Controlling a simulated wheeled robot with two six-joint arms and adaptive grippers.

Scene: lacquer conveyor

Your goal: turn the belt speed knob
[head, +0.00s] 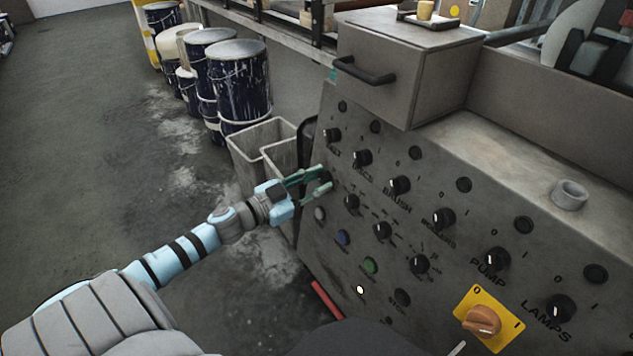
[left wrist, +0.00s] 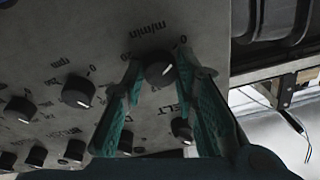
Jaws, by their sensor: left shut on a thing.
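The belt speed knob (left wrist: 157,74) is round and black with a short white mark on its face. In the left wrist view it sits on the grey panel (left wrist: 215,20) beside the letters "m/min" and a 0, which appear upside down. My left gripper (head: 321,181) reaches the left edge of the panel in the head view. Its green fingers (left wrist: 165,68) are shut on the knob, one on each side. In the head view the fingers mostly hide this knob. My right gripper is not in view.
Other black knobs crowd the panel, such as the brush knob (head: 399,185) and the pump knob (head: 497,259). An orange rotary switch (head: 482,320) is at lower right. A grey drawer box (head: 405,75) stands above. Bins (head: 262,145) and paint drums (head: 240,85) stand behind; floor at left is clear.

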